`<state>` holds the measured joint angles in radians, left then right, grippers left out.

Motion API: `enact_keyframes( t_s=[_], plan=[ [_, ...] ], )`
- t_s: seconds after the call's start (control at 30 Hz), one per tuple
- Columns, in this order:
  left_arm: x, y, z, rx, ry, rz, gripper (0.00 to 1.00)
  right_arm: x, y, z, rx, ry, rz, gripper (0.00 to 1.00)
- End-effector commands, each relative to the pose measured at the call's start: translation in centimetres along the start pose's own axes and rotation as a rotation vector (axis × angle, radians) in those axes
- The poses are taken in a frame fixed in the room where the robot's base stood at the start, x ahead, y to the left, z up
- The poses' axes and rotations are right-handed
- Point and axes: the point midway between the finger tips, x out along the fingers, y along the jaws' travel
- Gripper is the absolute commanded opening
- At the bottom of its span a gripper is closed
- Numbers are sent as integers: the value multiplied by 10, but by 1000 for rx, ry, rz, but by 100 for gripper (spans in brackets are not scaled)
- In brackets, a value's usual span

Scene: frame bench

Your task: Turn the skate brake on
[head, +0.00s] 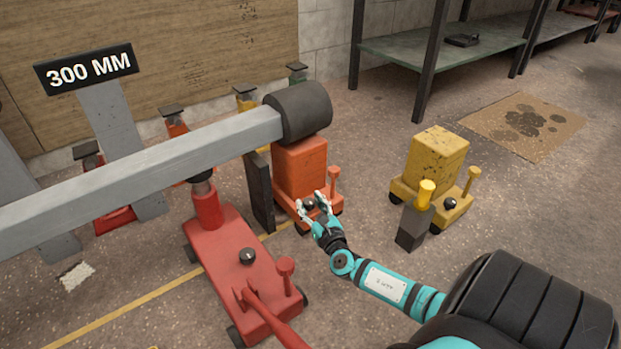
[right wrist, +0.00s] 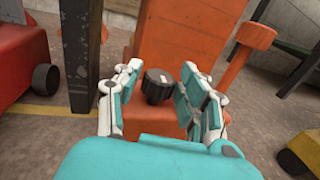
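An orange skate (head: 300,168) stands on the floor under the dark round end (head: 300,108) of a long grey bar. Its front carries a black knob (right wrist: 157,86) with a small white mark, and an orange lever (head: 334,180) stands at its right side. My right gripper (head: 310,199) is in front of this skate. In the right wrist view my right gripper (right wrist: 157,92) is open, with its fingers on either side of the knob and a visible gap on each side. My left gripper is not in view.
A red jack (head: 232,270) with a handle stands left of my right arm, and a dark upright plate (head: 259,190) is close left of the orange skate. A yellow skate (head: 436,160) stands to the right.

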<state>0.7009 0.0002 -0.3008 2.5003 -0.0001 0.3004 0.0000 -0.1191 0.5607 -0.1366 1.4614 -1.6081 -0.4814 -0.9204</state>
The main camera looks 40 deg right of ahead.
Motion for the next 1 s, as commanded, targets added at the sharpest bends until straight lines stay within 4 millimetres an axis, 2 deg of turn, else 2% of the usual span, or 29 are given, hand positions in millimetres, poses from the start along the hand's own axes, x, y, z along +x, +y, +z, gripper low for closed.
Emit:
enact_keyframes(
  t_s=[0.03, 0.23, 0.3, 0.67, 1.0],
  plan=[
    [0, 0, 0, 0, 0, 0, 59, 0, 0, 0, 0, 0, 0, 31],
    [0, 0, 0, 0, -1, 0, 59, 0, 0, 0, 0, 0, 0, 5],
    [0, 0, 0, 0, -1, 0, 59, 0, 0, 0, 0, 0, 0, 0],
    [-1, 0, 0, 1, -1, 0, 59, 0, -2, 0, -8, 1, 75, 0],
    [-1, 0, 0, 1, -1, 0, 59, 2, -6, 1, -19, 1, 332, 0]
  ],
)
